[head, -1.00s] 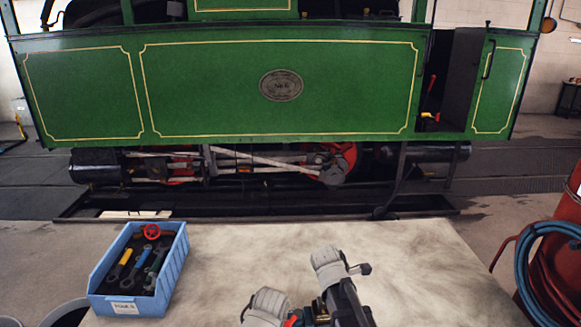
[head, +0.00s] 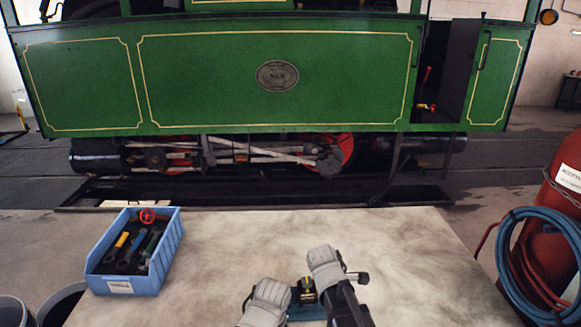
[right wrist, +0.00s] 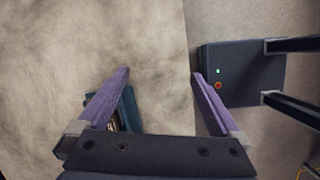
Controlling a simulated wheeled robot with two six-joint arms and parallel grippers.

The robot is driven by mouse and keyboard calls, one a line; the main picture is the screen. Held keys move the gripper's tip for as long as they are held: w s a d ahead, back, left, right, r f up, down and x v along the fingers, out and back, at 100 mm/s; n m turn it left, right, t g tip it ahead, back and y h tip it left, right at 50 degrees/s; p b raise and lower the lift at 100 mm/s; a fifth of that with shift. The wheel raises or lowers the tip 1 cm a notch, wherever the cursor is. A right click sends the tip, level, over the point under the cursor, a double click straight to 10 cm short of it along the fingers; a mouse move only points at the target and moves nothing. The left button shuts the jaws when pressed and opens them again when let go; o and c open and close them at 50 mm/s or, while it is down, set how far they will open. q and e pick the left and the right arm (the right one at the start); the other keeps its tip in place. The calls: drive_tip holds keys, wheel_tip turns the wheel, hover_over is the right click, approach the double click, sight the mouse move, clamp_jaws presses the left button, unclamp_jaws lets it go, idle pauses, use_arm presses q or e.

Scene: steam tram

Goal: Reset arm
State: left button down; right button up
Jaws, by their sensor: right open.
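My right gripper (right wrist: 162,75) shows in the right wrist view. Its two purple fingers are wide apart, with nothing between them, over the table's edge. A teal object (right wrist: 129,110), partly hidden behind the left finger, is on the table side. In the head view, grey-covered parts of my two arms stand at the bottom middle, and my grippers cannot be made out there. A teal piece (head: 308,313) with a black and yellow item above it shows between the arms, partly hidden. My left gripper is not seen.
A blue bin (head: 166,270) with several tools stands on the table's left. The pale tabletop (head: 400,250) is mostly bare. A green tram (head: 200,85) stands behind it. A red cylinder (head: 560,225) with a coiled blue hose (head: 512,262) stands at the right.

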drive_tip(key=s+a+f+m+y, duration=0.1)
drive_tip(key=s+a+m+y, duration=0.1)
drive_tip(key=s+a+m, duration=0.6)
drive_tip(key=s+m, duration=0.3)
drive_tip(key=shift+a+m+y, duration=0.3)
drive_tip(key=shift+m, duration=0.1)
